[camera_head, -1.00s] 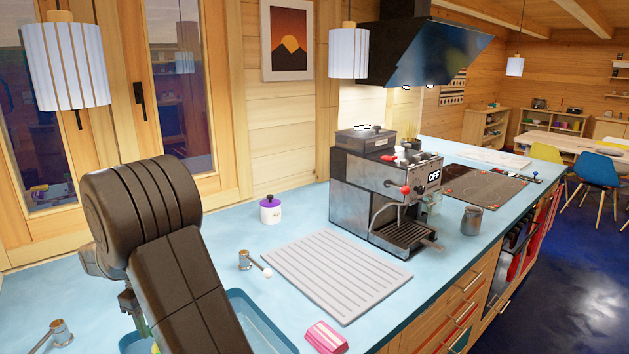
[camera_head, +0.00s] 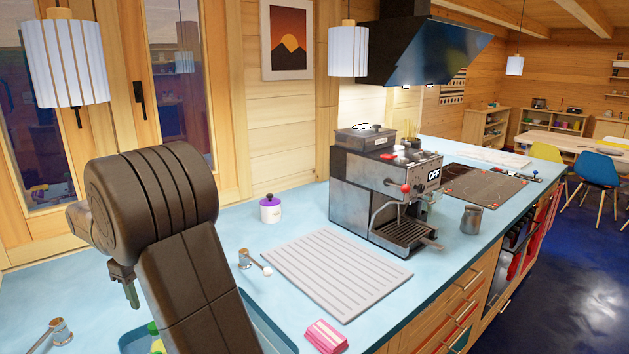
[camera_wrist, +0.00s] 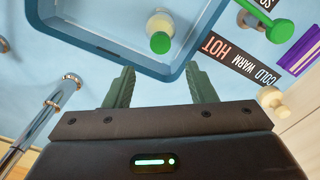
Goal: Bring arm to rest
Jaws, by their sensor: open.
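My gripper (camera_wrist: 162,90) is open and empty in the wrist view, its two dark green fingers apart above the blue counter. It hangs over the near edge of a blue tray (camera_wrist: 182,71). A bottle with a green part (camera_wrist: 160,42) is inside the tray. In the head view my dark arm fills the lower left, and part of my gripper (camera_head: 127,285) shows below the wrist. The arm hides part of the tray (camera_head: 262,325) there.
An espresso machine (camera_head: 380,190) stands behind the mat. Another metal tool (camera_head: 60,331) is at lower left.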

